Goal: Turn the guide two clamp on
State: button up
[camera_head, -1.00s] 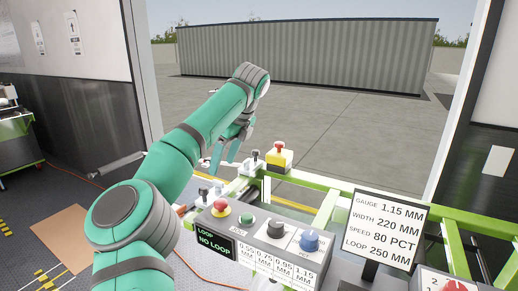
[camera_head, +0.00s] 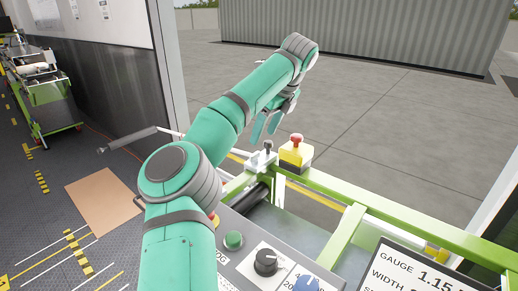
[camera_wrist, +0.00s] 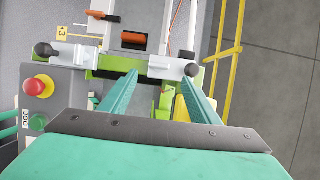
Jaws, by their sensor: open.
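Two white clamp blocks with dark round knobs show in the wrist view, a left knob (camera_wrist: 44,50) and a right knob (camera_wrist: 191,70). I cannot read which one is guide two. In the head view one dark-knobbed clamp (camera_head: 268,148) stands on the green frame, left of the yellow button box. My gripper (camera_head: 266,126) is open and empty, above and behind that clamp. In the wrist view my gripper (camera_wrist: 158,77) has its fingers spread, with the right fingertip close below the right knob; contact cannot be told.
A yellow box with a red button (camera_head: 296,150) stands beside the clamp on the green rail (camera_head: 375,195). The control panel (camera_head: 242,257) with a green button (camera_head: 233,240) and dials is in front. A display sign (camera_head: 420,270) stands at lower right.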

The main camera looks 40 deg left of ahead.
aim_at(255, 154)
jog(key=x, duration=0.8)
jog(key=shift+f, duration=0.4)
jog(key=shift+s+a, duration=0.2)
jog(key=shift+d, duration=0.1)
jog(key=c, duration=1.1)
